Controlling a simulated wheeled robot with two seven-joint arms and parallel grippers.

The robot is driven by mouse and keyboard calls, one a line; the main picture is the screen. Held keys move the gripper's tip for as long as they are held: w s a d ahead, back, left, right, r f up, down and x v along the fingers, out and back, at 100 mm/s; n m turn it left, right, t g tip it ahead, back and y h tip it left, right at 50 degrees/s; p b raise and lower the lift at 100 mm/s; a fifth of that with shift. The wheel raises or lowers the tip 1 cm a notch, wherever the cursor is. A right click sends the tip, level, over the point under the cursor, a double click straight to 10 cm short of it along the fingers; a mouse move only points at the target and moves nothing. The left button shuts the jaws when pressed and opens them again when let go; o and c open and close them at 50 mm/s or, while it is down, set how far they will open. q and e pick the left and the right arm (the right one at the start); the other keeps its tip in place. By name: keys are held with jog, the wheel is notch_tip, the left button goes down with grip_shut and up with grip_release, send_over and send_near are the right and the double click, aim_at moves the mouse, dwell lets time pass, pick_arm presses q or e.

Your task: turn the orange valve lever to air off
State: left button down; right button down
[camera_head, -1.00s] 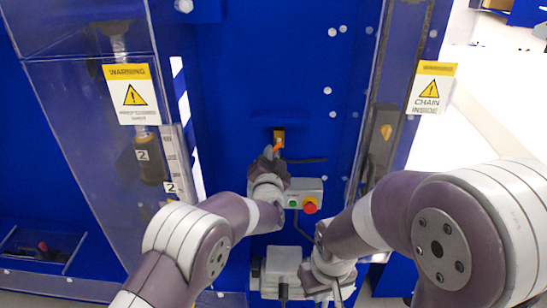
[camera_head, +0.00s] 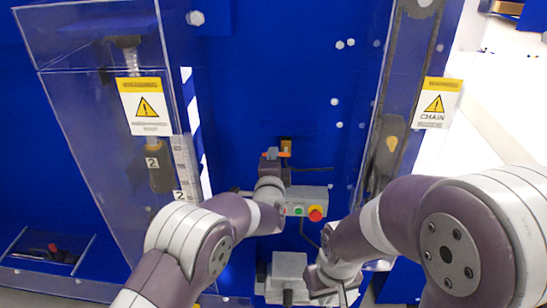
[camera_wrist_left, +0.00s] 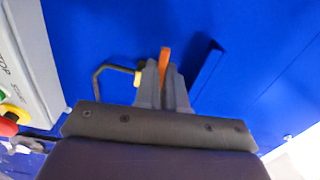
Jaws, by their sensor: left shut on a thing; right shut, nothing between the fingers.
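The orange valve lever (camera_wrist_left: 165,58) stands between the two grey fingers of my left gripper (camera_wrist_left: 163,88) in the left wrist view, its tip showing above them. In the head view my left gripper (camera_head: 272,155) is at the blue panel, just below a small yellow-orange fitting (camera_head: 286,143). The gripper is shut on the lever and hides most of it and the valve body. No air on/off marking is readable. My right gripper (camera_head: 340,294) is low in the head view, partly hidden by its wrist, shut and empty, away from the lever.
A grey control box (camera_head: 312,196) with a green button and a red stop button (camera_head: 315,213) sits just below the left gripper. A grey box (camera_head: 289,268) is lower down. Clear guards with warning labels (camera_head: 146,106) flank the blue panel. A thin dark tube (camera_wrist_left: 100,80) runs beside the lever.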

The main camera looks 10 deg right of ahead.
pick_arm(q)
jog(key=shift+m, duration=0.5)
jog(key=c, duration=1.2)
grip_release()
jog(key=shift+s+d+r, duration=0.1)
jog(key=b+v, duration=0.4)
jog(key=v, duration=0.8)
jog(key=shift+s, duration=0.35)
